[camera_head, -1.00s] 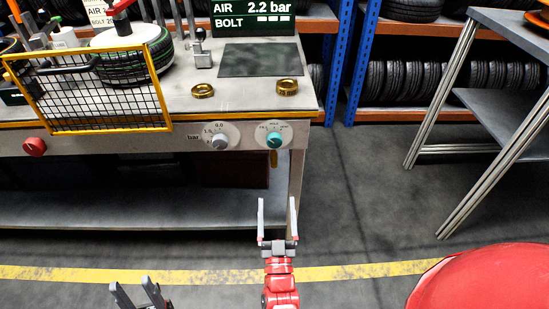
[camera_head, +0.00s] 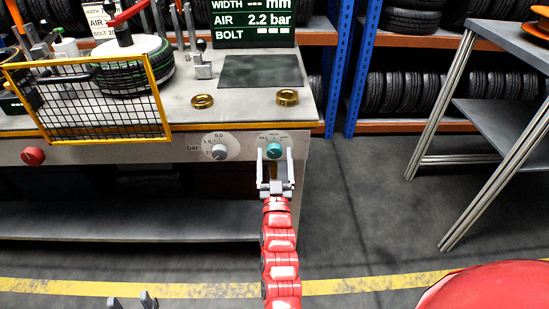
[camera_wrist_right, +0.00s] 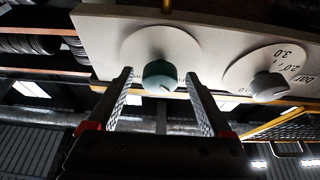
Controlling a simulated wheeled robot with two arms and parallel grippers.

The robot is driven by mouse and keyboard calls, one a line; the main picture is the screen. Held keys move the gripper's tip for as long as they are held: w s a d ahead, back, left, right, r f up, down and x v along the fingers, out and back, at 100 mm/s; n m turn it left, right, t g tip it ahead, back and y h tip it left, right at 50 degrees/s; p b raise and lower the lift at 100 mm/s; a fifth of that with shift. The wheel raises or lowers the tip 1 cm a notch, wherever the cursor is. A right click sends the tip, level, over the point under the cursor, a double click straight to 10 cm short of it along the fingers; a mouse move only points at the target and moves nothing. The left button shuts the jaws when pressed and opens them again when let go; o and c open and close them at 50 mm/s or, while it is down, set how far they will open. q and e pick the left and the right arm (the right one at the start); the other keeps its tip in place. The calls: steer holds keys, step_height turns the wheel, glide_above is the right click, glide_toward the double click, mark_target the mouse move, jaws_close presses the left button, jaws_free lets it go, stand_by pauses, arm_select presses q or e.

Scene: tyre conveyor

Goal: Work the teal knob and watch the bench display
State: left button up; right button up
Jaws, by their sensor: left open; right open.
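The teal knob (camera_head: 273,151) sits on a round white dial on the bench's front panel. My right gripper (camera_head: 275,155) is open right in front of it, its fingers pointing at the panel. In the right wrist view the teal knob (camera_wrist_right: 160,76) shows between and just beyond the open fingertips (camera_wrist_right: 158,78); I cannot tell if they touch it. The bench display (camera_head: 253,22) at the top reads WIDTH --- mm, AIR 2.2 bar, and BOLT with bars. My left gripper (camera_head: 132,303) is open and empty at the bottom edge, mostly cut off.
A grey bar knob (camera_head: 219,152) is left of the teal knob, and a red button (camera_head: 33,156) is further left. A yellow-framed mesh guard (camera_head: 88,100) stands before a tyre (camera_head: 150,72). Two brass rings (camera_head: 287,97) lie on the bench. A grey table (camera_head: 500,100) stands at right.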

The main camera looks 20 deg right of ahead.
steer(key=shift+c, duration=0.3)
jaws_close()
steer(key=shift+f+m, duration=0.1)
steer(key=shift+m, duration=0.2)
steer(key=shift+m+h, duration=0.5)
steer(key=shift+m, duration=0.2)
steer(key=m+g+h, duration=0.1)
steer(key=m, duration=0.2)
steer(key=shift+a, duration=0.1)
steer(key=shift+a+r+m+g+h, duration=0.1)
steer(key=shift+m+g+h, duration=0.6)
steer(key=shift+m, duration=1.15)
steer(key=shift+a+r+m+g+h, duration=0.1)
steer(key=shift+m+g+h, duration=0.6)
steer(key=shift+m, duration=1.15)
